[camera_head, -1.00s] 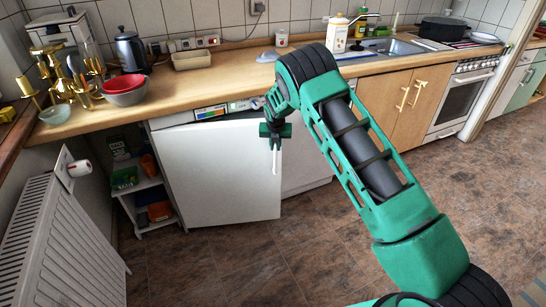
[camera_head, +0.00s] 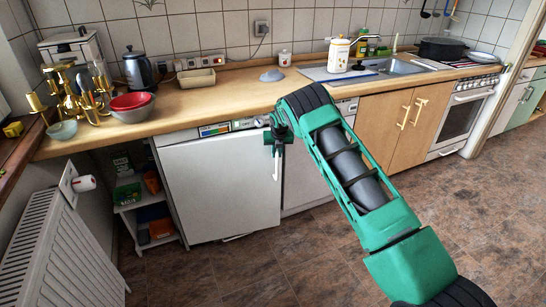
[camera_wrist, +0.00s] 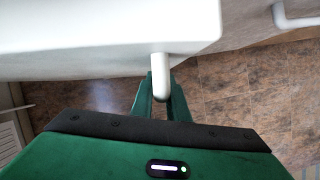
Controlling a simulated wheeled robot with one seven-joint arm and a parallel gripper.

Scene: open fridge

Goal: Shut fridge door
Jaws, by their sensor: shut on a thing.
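The fridge door (camera_head: 222,188) is a white panel under the worktop. It stands almost in line with the cabinet fronts, and I cannot tell whether it is fully flush. In the wrist view the door (camera_wrist: 100,28) fills the upper left, its right edge standing out from the grey front beside it. A white vertical handle (camera_head: 276,172) is at the door's right edge. My gripper (camera_head: 275,148) is at the handle's upper part. In the wrist view my gripper (camera_wrist: 161,100) has its green fingers on either side of the handle (camera_wrist: 160,72), shut on it.
A white radiator (camera_head: 60,235) stands at the left. A small open shelf (camera_head: 150,215) with boxes is left of the fridge. The worktop (camera_head: 200,105) above holds bowls (camera_head: 133,106) and a kettle (camera_head: 138,70). The tiled floor (camera_head: 240,270) in front is clear.

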